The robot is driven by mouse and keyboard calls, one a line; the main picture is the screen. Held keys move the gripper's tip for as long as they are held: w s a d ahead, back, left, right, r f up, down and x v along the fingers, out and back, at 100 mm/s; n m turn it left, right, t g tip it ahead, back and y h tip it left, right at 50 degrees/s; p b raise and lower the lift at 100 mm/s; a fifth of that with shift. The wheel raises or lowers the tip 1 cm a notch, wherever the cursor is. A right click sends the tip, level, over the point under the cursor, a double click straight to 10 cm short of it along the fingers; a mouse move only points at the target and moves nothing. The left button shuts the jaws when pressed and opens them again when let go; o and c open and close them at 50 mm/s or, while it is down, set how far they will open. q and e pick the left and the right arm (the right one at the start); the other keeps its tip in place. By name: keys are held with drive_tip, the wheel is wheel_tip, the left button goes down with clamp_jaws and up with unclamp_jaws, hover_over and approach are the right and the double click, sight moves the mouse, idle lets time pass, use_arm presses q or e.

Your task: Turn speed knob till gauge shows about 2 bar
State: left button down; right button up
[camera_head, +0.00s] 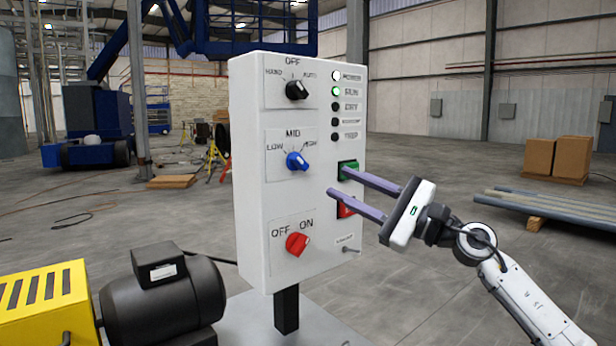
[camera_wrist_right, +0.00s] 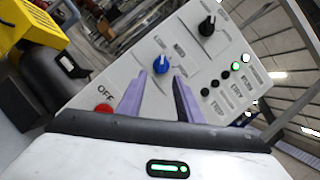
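The blue speed knob (camera_head: 297,161), marked LOW, MID and HIGH, sits in the middle of the white control panel (camera_head: 252,205); I cannot clearly tell its pointer setting. My right gripper (camera_head: 335,182) is open, its two purple fingers apart with nothing between them. It is to the right of the knob, in front of the green button (camera_head: 348,168) and red button (camera_head: 346,208), apart from the knob. In the right wrist view the blue knob (camera_wrist_right: 163,66) shows beyond and between the fingertips (camera_wrist_right: 159,76). No gauge shows. My left gripper is not in view.
A black selector (camera_head: 296,90) is above the knob and a red OFF/ON switch (camera_head: 298,243) below. The POWER and RUN lamps (camera_head: 336,91) are lit. A black motor (camera_head: 165,300) stands at lower left.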

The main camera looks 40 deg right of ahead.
sight(303, 163)
drive_tip(key=p+x, duration=0.1)
drive_tip(key=x, duration=0.2)
drive_tip(key=p+x, duration=0.1)
drive_tip(key=x, duration=0.2)
drive_tip(key=p+x, duration=0.1)
drive_tip(key=x, duration=0.2)
drive_tip(key=shift+d+r+p, duration=0.15)
drive_tip(key=shift+r+p, duration=0.15)
drive_tip(key=shift+w+a, duration=0.25)
drive_tip(key=shift+w, duration=0.35)
drive_tip(key=shift+c, duration=0.2)
drive_tip(key=shift+s, duration=0.1)
clamp_jaws()
